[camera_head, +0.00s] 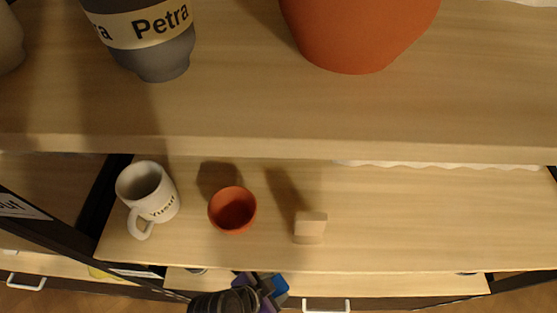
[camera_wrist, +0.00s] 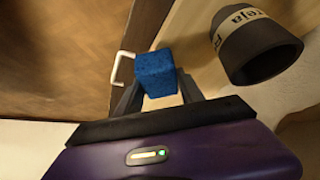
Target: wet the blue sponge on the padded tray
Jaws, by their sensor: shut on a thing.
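The blue sponge (camera_wrist: 156,73) is held between the two fingers of my gripper (camera_wrist: 160,92) in the wrist view. In the head view my gripper (camera_head: 266,291) is at the bottom edge, in front of the lower shelf, with the blue sponge (camera_head: 279,285) partly showing at its tip. The gripper is shut on the sponge. The padded tray cannot be made out in either view, and no water is seen.
A white mug (camera_head: 147,192), a small terracotta bowl (camera_head: 232,210) and a pale block (camera_head: 310,227) stand on the lower shelf (camera_head: 420,220). Above are a grey "Petra" pot (camera_head: 150,35) and a large terracotta pot (camera_head: 360,30). A dark labelled vessel (camera_wrist: 258,50) is right of the sponge.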

